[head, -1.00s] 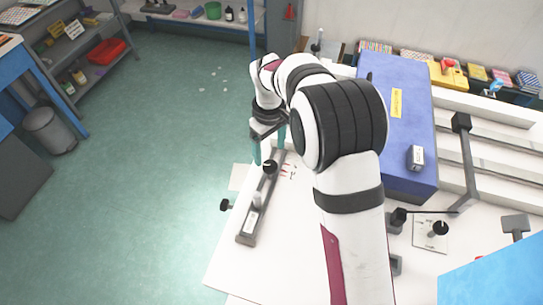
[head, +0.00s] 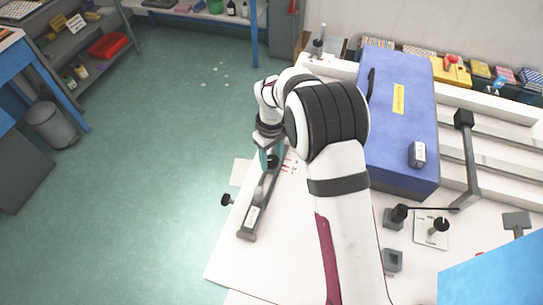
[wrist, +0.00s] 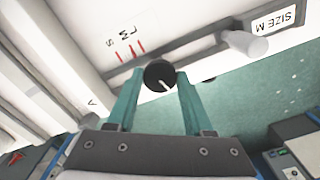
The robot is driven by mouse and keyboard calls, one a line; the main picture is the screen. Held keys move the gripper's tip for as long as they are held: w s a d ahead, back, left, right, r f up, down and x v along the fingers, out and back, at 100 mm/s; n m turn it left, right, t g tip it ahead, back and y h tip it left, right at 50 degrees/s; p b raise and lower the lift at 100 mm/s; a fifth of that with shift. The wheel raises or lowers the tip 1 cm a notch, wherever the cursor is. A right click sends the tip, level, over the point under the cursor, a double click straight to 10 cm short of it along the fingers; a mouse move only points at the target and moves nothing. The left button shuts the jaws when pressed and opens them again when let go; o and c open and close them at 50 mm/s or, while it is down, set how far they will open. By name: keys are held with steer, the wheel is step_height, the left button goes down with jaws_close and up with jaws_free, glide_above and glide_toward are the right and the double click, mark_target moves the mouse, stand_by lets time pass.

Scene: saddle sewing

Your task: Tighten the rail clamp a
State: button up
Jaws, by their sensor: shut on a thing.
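A dark rail (head: 250,222) lies along the left edge of the white table, with a "SIZE M" label (wrist: 274,22) near one end. A round black knob (wrist: 160,74) with a white line on its top sits on the rail, near red marks lettered S, M and L (wrist: 130,50). It looks like the clamp's knob; no letter a shows on it. My gripper (wrist: 158,78) has its two teal fingers on either side of this knob and is shut on it. In the head view my gripper (head: 270,158) is over the rail's far part.
A pale peg (wrist: 245,44) stands on the rail between knob and label. Another black knob (head: 227,200) sticks out beyond the table's left edge. A blue box (head: 400,130) stands right of my arm. A white plate with a black knob (head: 438,226) lies farther right.

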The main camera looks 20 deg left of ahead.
jaws_close()
steer(key=shift+m, duration=0.3)
steer(key=m, duration=0.4)
steer(key=shift+m, duration=0.3)
steer(key=m, duration=0.4)
steer(key=shift+m, duration=0.3)
steer(key=m, duration=1)
steer(key=shift+m, duration=0.4)
